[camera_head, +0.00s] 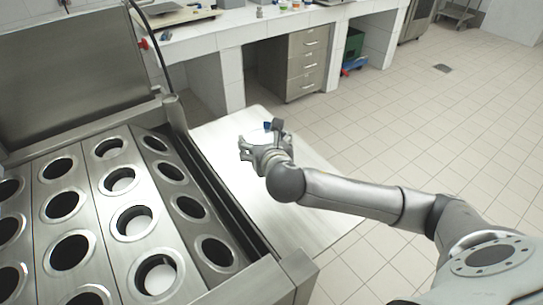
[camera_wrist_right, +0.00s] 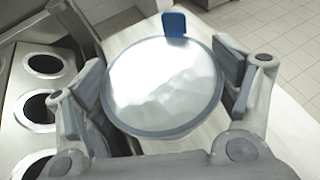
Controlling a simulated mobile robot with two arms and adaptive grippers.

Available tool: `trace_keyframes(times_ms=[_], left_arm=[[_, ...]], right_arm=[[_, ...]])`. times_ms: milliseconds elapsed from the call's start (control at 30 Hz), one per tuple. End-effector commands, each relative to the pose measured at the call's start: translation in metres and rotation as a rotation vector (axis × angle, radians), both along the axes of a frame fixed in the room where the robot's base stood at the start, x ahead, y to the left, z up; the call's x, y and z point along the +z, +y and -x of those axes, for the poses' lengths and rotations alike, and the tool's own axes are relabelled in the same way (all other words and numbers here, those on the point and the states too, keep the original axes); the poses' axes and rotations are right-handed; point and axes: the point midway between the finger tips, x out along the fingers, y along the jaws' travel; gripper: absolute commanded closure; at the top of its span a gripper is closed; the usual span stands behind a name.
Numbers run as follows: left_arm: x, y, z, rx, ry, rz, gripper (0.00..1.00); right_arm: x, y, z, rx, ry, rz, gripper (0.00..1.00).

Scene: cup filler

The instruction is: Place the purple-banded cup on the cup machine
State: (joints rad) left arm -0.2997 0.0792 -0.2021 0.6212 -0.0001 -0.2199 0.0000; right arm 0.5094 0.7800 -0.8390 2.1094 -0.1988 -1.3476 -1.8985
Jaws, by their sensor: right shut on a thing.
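My right gripper (camera_head: 259,156) is shut on a round cup (camera_wrist_right: 163,85), above the pale table right of the cup machine. In the right wrist view the cup shows from above, between the finger pads, with a pale, shiny top, a blue-grey rim and a blue tab at its far edge. Its side is hidden, so I cannot see a purple band. The cup machine (camera_head: 104,262) is a metal block with rows of round ringed holes at left. Some holes show white inside; others look dark. The cup is apart from the machine. My left gripper is not in view.
The pale table (camera_head: 218,140) adjoins the machine's right side. The machine's raised metal lid (camera_head: 75,75) stands at its back, with a dark cable beside it. A white counter and a drawer unit (camera_head: 308,62) stand behind. The tiled floor at right is clear.

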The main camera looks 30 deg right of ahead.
Motion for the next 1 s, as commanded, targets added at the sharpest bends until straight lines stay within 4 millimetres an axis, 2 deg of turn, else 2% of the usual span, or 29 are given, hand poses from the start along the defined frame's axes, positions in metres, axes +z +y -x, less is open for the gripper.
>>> trace_keyframes(times_ms=[400, 500, 700, 1000], left_arm=[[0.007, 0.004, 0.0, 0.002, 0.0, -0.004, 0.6], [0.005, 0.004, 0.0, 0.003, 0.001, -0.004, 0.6], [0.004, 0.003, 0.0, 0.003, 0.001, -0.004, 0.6], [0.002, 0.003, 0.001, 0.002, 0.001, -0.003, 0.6]], right_arm=[[-0.035, -0.049, -0.068, -0.004, -0.002, 0.0, 0.53], [-0.053, -0.057, -0.079, -0.004, 0.0, -0.001, 0.53], [-0.08, -0.069, -0.098, 0.0, -0.002, 0.0, 0.53], [-0.097, -0.077, -0.109, 0.0, -0.002, 0.0, 0.53]])
